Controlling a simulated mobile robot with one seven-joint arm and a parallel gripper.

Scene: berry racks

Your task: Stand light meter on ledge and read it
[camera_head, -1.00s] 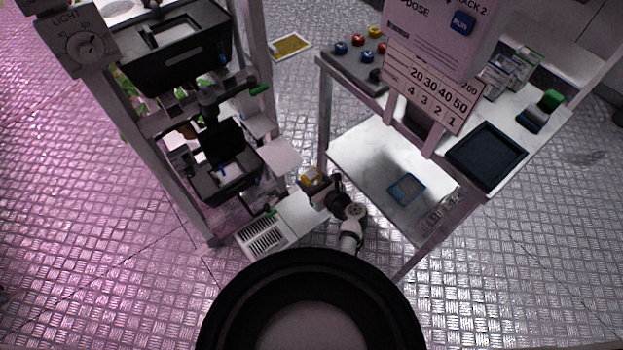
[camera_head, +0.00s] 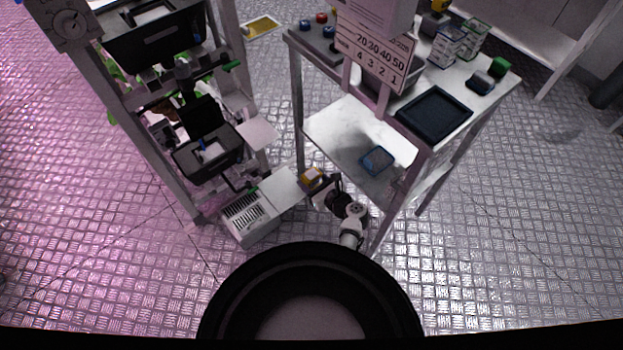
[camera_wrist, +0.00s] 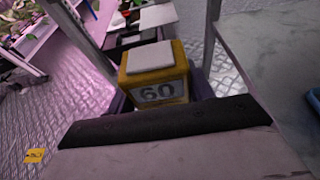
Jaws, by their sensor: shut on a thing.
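The light meter (camera_wrist: 155,75) is a yellow block with a pale square pad on top and "60" on its front face. It sits between the dark fingers of my gripper (camera_wrist: 160,94) in the wrist view. In the head view the light meter (camera_head: 311,176) is small, held beside the rack at the end of my arm. My gripper (camera_head: 319,185) is shut on it. A small white ledge (camera_head: 257,132) juts from the rack's right side, above and left of the meter in the picture. The meter is apart from this ledge.
A white two-level table (camera_head: 335,128) stands right, with a dark tray (camera_head: 434,116) on top and a blue tray (camera_head: 377,160) below. The rack (camera_head: 164,172) holds black bins at left. A white vented box (camera_head: 250,216) sits low by it. Floor at right is open.

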